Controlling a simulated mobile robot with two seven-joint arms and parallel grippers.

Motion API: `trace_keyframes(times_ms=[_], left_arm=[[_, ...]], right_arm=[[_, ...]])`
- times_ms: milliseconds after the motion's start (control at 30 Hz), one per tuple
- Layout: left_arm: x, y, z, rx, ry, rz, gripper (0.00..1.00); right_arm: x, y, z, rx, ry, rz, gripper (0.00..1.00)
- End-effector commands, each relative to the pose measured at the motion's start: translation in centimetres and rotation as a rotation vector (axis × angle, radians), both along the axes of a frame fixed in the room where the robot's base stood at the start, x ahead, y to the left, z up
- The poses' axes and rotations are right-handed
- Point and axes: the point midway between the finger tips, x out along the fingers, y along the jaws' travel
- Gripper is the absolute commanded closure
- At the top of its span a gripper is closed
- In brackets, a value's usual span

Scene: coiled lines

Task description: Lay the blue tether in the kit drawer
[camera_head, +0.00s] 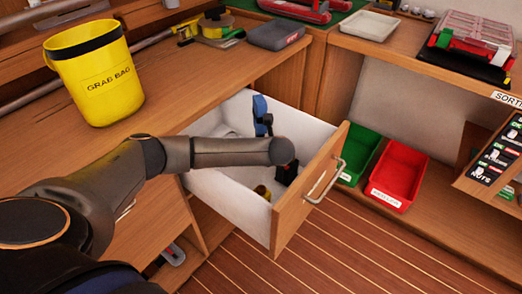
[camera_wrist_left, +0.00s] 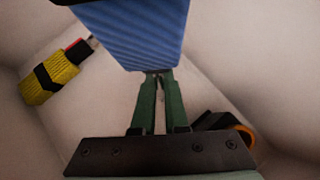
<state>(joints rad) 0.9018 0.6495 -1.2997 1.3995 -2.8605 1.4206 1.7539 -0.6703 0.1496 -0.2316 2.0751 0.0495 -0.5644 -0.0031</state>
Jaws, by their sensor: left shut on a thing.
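The blue tether (camera_wrist_left: 135,30) is a ribbed coil at the top of the left wrist view. My left gripper (camera_wrist_left: 158,74) is shut on its lower edge, with the green fingers close together. In the head view my left arm reaches over the open kit drawer (camera_head: 232,203), and its wrist hides most of the gripper. A blue piece (camera_head: 260,106) stands up behind the wrist, inside the drawer outline; it appears to be part of the tether. I cannot tell whether the tether touches the drawer floor. My right gripper is not in view.
In the drawer lie a yellow item with a black band (camera_wrist_left: 50,80) and a dark and orange item (camera_wrist_left: 228,128). A yellow grab bag bucket (camera_head: 100,80) stands on the counter. Green (camera_head: 360,153) and red (camera_head: 398,175) bins sit right of the drawer front.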

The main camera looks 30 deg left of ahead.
Motion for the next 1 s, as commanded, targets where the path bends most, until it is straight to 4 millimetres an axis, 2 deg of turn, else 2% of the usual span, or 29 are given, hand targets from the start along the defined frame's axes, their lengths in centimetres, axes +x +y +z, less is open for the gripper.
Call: trace_keyframes(times_ms=[200, 233, 500, 833, 1000], left_arm=[[0.1, 0.0, -0.1, 0.000, -0.003, 0.001, 1.00], [0.0, 0.0, -0.2, 0.000, -0.001, 0.001, 0.87], [0.0, 0.0, -0.1, 0.000, 0.000, 0.001, 0.59], [0.0, 0.0, 0.2, 0.000, 0.000, 0.001, 0.59], [-1.1, -1.4, 2.0, -0.003, -0.002, -0.002, 0.59]], right_arm=[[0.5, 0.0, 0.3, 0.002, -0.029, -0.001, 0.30], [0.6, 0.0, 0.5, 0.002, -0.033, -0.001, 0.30], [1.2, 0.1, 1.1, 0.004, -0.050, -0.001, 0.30], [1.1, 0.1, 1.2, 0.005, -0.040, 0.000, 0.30], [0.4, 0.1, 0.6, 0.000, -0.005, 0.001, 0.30]])
